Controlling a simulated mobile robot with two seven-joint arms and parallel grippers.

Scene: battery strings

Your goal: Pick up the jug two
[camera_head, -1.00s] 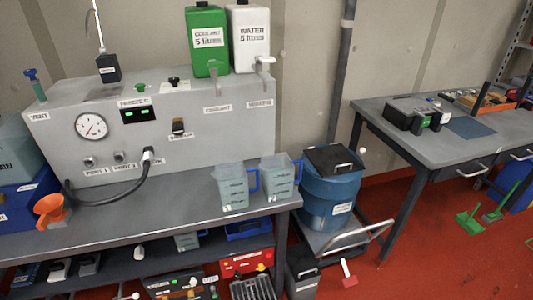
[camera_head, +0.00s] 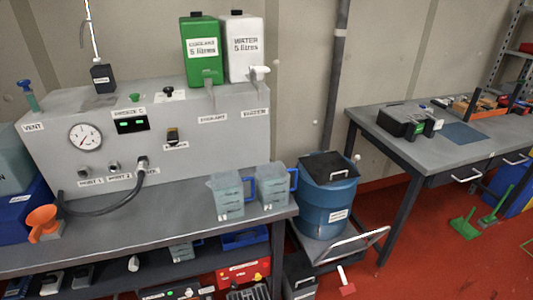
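Two clear jugs with blue handles stand upright, side by side, near the right end of the grey bench. The left jug (camera_head: 227,197) has a small label low on its front that seems to read 1. The right jug (camera_head: 271,187), nearer the bench's right edge, has a similar label that seems to read 2, though it is small. Both have grey-blue level marks or contents; I cannot tell which. Neither of my grippers is in view.
A grey test unit (camera_head: 150,135) with gauge and hose fills the bench's back, carrying green coolant (camera_head: 203,62) and white water (camera_head: 243,60) containers. A blue bin (camera_head: 326,202) on a trolley stands right of the bench. An orange funnel (camera_head: 42,220) is at left. Bench front is clear.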

